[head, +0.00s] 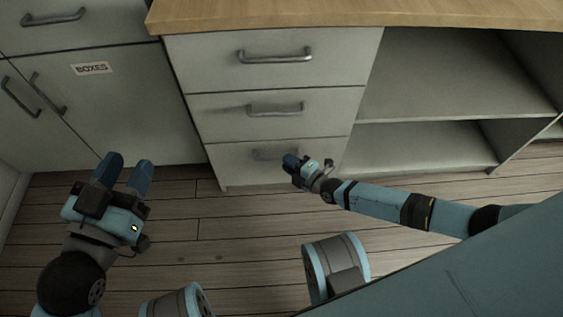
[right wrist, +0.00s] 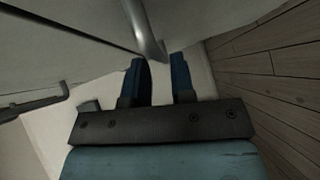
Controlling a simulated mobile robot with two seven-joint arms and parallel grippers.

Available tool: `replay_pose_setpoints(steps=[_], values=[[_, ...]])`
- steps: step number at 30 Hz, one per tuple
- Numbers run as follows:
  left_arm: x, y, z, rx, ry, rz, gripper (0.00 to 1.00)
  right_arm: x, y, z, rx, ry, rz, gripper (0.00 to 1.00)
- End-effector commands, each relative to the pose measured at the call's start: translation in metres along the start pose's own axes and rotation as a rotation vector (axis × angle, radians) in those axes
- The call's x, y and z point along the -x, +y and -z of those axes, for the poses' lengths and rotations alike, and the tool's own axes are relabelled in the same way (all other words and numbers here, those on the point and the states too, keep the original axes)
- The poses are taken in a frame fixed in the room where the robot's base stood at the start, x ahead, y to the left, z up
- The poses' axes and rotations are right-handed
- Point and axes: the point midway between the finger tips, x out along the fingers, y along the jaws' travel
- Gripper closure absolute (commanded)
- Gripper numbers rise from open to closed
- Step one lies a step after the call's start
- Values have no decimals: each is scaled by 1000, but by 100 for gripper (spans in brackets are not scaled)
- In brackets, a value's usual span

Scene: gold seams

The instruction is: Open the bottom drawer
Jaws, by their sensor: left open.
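The bottom drawer (head: 235,170) is the lowest of three stacked grey-white drawers in the head view, and it looks closed. Its metal bar handle (head: 265,154) is partly covered by my right gripper (head: 287,160), which is at the handle's right end. In the right wrist view, my right gripper (right wrist: 159,65) has a gap between its blue fingers. The handle (right wrist: 147,35) lies just beyond the fingertips; whether it touches them I cannot tell. My left gripper (head: 129,161) is open and empty above the floor at left.
Above are the middle drawer handle (head: 276,109) and top drawer handle (head: 275,56). A cabinet door labelled "BOXES" (head: 92,69) is at left. Open shelves (head: 420,145) are at right. The wooden floor (head: 240,225) before the drawers is clear.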

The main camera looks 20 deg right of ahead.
Motion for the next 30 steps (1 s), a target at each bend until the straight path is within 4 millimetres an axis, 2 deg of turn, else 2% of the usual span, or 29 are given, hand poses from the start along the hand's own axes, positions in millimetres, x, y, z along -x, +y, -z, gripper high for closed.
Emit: replay_pose_setpoints(steps=[1, 6, 17, 18, 21, 30], values=[[-1, -2, -4, -26, 13, 0, 57, -10, -3, 0, 0, 1, -3, 77], [-3, -6, -1, -80, 43, 6, 57, -28, -2, 0, 0, 0, 0, 77], [-3, -8, 3, -106, 60, 4, 57, -34, 0, 0, -1, 0, 1, 77], [-2, -8, 3, -107, 59, 3, 57, -34, 0, 0, -1, 0, 1, 79], [-2, -8, 3, -108, 57, 3, 57, -34, 0, 0, -1, 0, 1, 100], [-3, -8, 6, -100, 55, 3, 57, -31, 0, 2, -1, 0, 2, 100]])
